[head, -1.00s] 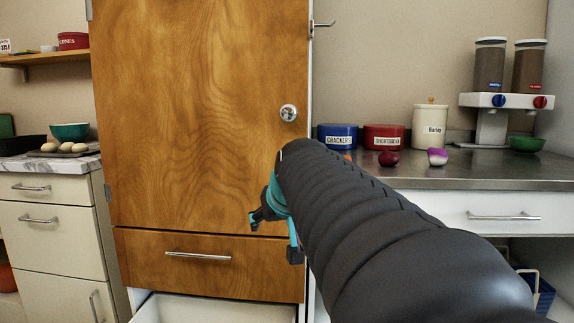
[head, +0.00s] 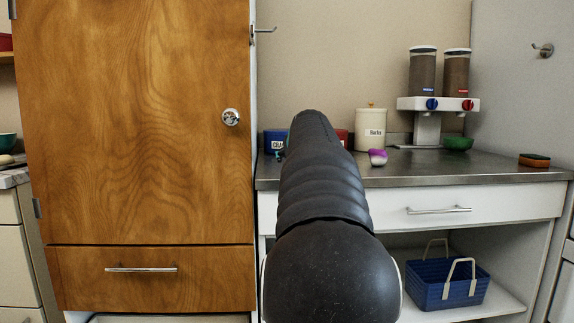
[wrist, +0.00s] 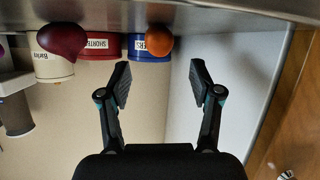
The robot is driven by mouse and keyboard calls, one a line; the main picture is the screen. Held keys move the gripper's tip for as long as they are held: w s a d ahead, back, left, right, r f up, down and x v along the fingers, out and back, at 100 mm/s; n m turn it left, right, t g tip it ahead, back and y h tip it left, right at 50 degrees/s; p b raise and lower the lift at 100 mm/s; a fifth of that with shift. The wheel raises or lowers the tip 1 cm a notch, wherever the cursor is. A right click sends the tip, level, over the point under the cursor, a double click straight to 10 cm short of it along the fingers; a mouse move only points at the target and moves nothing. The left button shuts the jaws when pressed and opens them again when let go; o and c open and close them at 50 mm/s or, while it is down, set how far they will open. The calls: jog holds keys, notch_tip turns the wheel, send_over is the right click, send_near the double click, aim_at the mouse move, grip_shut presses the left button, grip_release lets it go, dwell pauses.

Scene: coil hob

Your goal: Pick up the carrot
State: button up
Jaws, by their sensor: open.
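An orange rounded thing (wrist: 159,41), which looks like the carrot seen end-on, is at the counter's edge in the upside-down wrist view. Its length cannot be made out. My gripper (wrist: 160,80) is open and empty, its two fingers spread with the orange thing beyond and between their line, apart from it. In the head view my arm hides the carrot and nearly all of my gripper; only a small teal bit shows left of the arm.
A dark red vegetable (wrist: 62,41) lies near the carrot. A purple-white vegetable (head: 377,157) sits on the steel counter (head: 480,170). Behind stand a blue canister (head: 274,141), a red canister (wrist: 104,45) and a Barley canister (head: 371,130). A wooden cabinet (head: 140,130) borders the counter's left.

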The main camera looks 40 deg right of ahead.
jog(key=shift+f+x, duration=0.15)
jog(key=shift+x, duration=1.5)
jog(key=shift+f+x, duration=0.15)
jog(key=shift+x, duration=1.5)
jog(key=shift+s, duration=0.1)
grip_shut()
